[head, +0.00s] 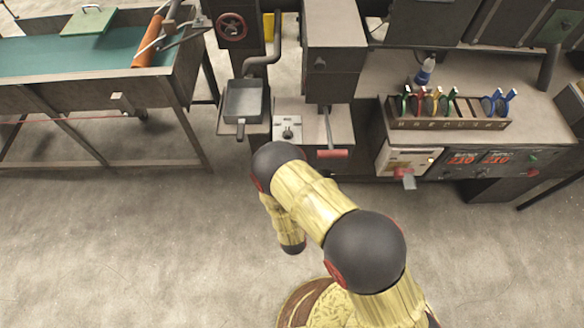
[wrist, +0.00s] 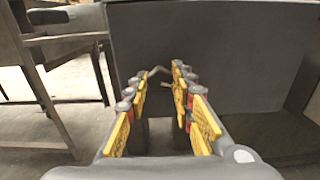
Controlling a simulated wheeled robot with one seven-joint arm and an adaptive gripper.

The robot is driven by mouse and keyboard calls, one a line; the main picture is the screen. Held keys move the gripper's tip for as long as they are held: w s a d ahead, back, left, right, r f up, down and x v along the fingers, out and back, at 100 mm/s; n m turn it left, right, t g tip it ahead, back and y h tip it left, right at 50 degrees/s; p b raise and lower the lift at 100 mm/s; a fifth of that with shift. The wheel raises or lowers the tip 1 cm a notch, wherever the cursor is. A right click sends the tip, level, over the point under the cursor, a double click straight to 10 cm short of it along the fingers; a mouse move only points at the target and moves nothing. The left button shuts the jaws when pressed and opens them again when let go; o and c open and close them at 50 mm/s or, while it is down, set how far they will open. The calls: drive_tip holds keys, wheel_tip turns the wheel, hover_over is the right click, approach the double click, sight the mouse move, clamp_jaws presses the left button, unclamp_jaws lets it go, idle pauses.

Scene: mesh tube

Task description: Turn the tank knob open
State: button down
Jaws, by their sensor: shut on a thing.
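In the wrist view my gripper (wrist: 158,75) reaches forward with its yellow, red and grey fingers on both sides of a small, thin, bent metal handle (wrist: 158,70). The fingers are shut on this handle, which looks like the knob. It stands out before a large dark grey panel (wrist: 225,55), which may be the tank's wall. The exact contact at the fingertips is too small to make out. In the head view my arm covers the middle, and neither the gripper nor the held handle can be made out there.
In the head view a long table with a green top (head: 60,57) stands at the left. A small dark pan (head: 243,100) and a grey press stand behind my arm. A rack (head: 450,124) with coloured handles sits on the right counter. The front floor is clear.

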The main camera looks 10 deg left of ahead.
drive_tip(key=shift+f, duration=0.1)
drive_tip(key=c, duration=1.5)
unclamp_jaws()
drive_tip(key=shift+c, duration=0.2)
drive_tip(key=shift+o, duration=0.2)
drive_tip(key=shift+s, duration=0.1)
drive_tip(key=v, duration=1.1)
drive_tip(key=shift+s, duration=0.4)
